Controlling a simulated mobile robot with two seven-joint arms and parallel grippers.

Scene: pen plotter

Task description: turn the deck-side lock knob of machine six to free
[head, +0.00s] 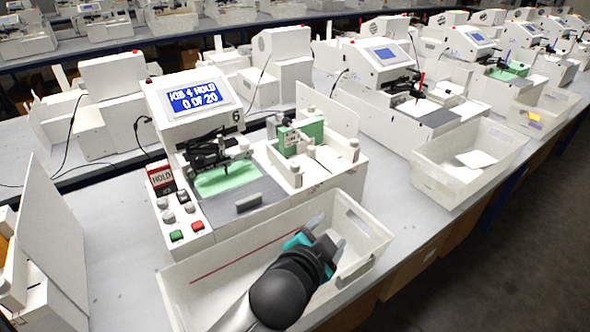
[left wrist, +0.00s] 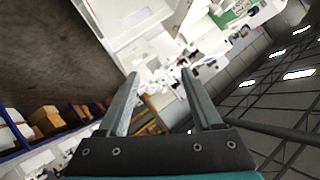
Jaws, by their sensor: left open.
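Machine six (head: 196,125) is a white plotter marked 6, with a blue screen (head: 194,98) reading HOLD and 0 OF 20. Its front left control panel carries several small grey knobs (head: 182,195), a green button (head: 177,235) and a red button (head: 197,225). I cannot tell which knob is the deck-side lock, or how it is set. My left gripper (head: 329,230) is open and empty, above the bin in front of the machine, right of the panel and apart from it. In the left wrist view its fingers (left wrist: 162,95) stand apart with nothing held. My right gripper is not in view.
A white bin (head: 362,222) stands along the front of machine six. A red HOLD sign (head: 161,178) stands behind the knobs. A green sheet (head: 225,177) lies on the deck under the carriage. Another bin (head: 437,187) and more plotters stand to the right.

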